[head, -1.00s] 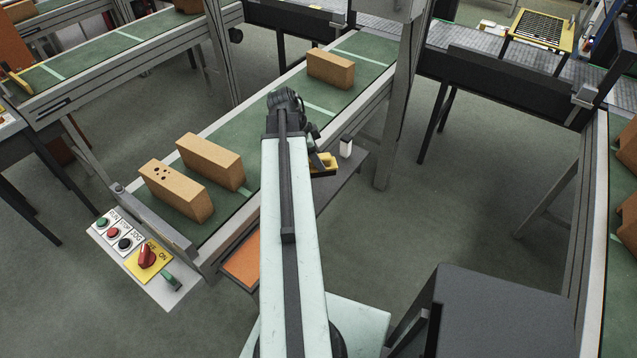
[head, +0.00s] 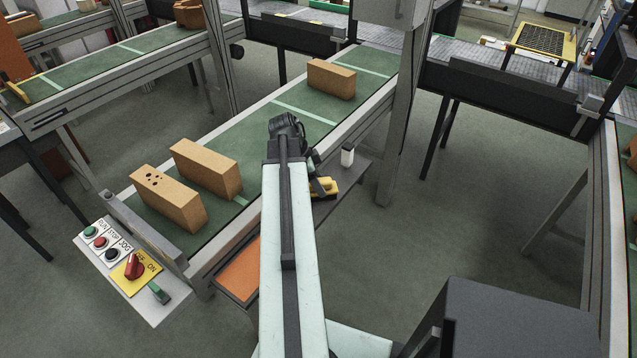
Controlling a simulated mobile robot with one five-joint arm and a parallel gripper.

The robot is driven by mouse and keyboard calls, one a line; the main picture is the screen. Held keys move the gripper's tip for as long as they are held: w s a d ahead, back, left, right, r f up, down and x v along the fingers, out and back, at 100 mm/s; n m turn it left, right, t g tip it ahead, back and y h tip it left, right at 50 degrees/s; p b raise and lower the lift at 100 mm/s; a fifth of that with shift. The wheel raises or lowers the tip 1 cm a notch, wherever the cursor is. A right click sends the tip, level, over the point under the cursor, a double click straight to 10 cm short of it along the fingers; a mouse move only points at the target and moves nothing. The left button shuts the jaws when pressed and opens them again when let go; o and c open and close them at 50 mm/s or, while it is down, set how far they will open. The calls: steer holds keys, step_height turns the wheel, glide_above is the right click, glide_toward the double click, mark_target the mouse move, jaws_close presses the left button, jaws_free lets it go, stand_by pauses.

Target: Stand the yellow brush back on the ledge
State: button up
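The yellow brush (head: 325,187) shows just right of my arm, at the dark ledge (head: 352,179) along the side of the conveyor. My arm hides part of it. I cannot tell whether it stands, lies or is held. My gripper (head: 314,172) is at the brush, mostly hidden behind the end of my arm. Its fingers are too dark and small to tell open from shut.
A small white bottle-like item (head: 347,155) stands on the ledge. Several tan bricks (head: 331,79) sit on the green conveyor (head: 290,113). A control panel (head: 122,263) is at the lower left, a dark box-like surface (head: 515,320) at the lower right. Open floor (head: 400,240) lies between.

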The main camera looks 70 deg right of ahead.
steer(key=shift+o, duration=0.2)
steer(key=p+v, duration=1.1)
steer(key=v, duration=0.1)
steer(key=shift+r, duration=0.2)
steer(key=shift+a, duration=0.1)
